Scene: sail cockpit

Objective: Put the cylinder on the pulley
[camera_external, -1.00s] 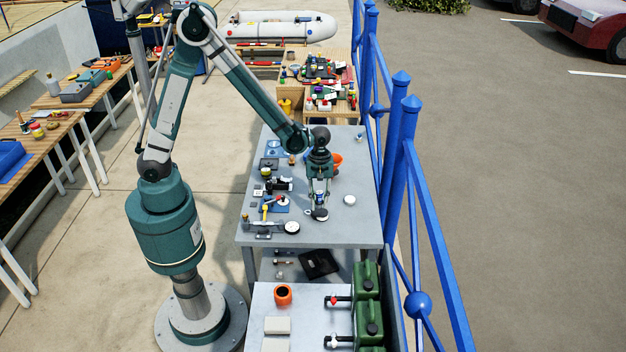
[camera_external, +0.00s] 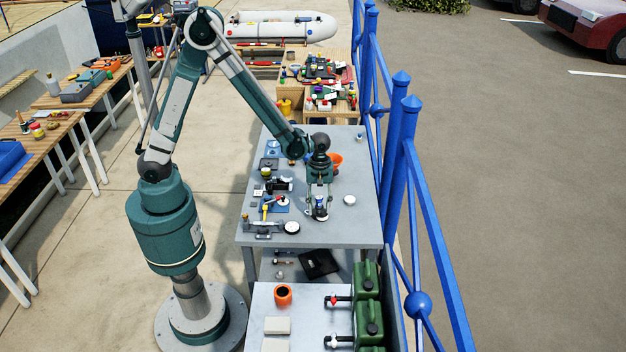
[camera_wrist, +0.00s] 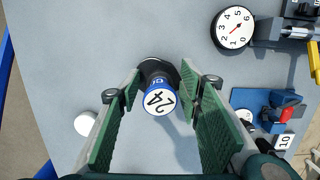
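The cylinder (camera_wrist: 158,99) is blue with a white top marked 24. In the wrist view it stands between my fingers on a dark round piece, apparently the pulley (camera_wrist: 168,68), which the cylinder partly hides. The cylinder looks upright. My gripper (camera_wrist: 160,82) is open above it, with visible gaps between both green pads and the cylinder. In the external view my gripper (camera_external: 320,205) is low over the grey table, and the cylinder (camera_external: 321,211) shows as a small blue and white spot below it.
A round dial (camera_wrist: 233,29) and a blue fixture with a red part (camera_wrist: 273,112) lie to the right in the wrist view. A white disc (camera_wrist: 86,124) is to the left. The front right tabletop is clear.

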